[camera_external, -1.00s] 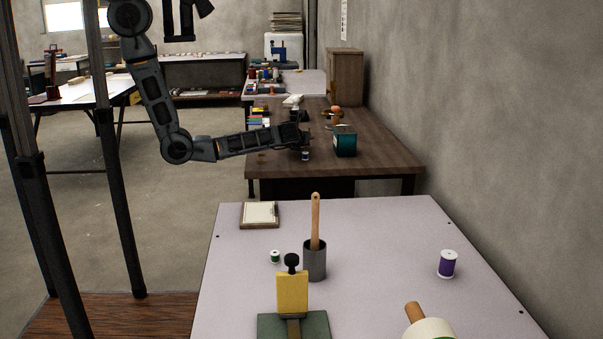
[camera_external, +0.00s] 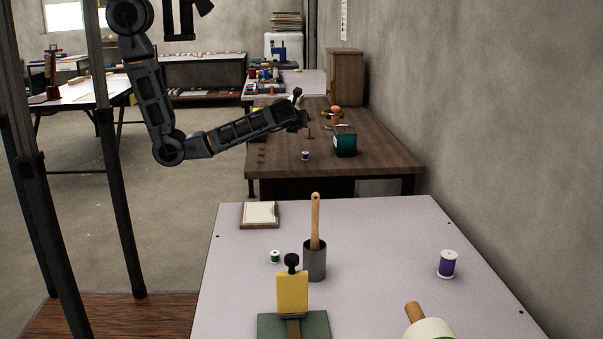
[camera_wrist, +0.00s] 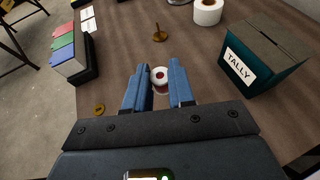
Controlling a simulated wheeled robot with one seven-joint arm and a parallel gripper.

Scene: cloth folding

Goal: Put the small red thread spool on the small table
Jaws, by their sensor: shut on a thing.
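In the wrist view, the small red thread spool (camera_wrist: 160,76) sits between the blue fingers of my gripper (camera_wrist: 158,86). Its white round end faces the camera and a strip of red thread shows below it. My gripper is shut on it. In the external view my gripper (camera_external: 299,112) is raised above the dark wooden table (camera_external: 390,165), and I cannot make out the spool there. The frames do not make clear which table is the small table.
On the wooden table stand a teal TALLY box (camera_wrist: 245,62), a brass piece (camera_wrist: 159,34), a white roll (camera_wrist: 207,12) and a blue spool (camera_external: 305,156). The near pale table (camera_external: 370,225) holds a purple spool (camera_external: 447,264), a green spool (camera_external: 275,257) and a grey cup (camera_external: 315,261).

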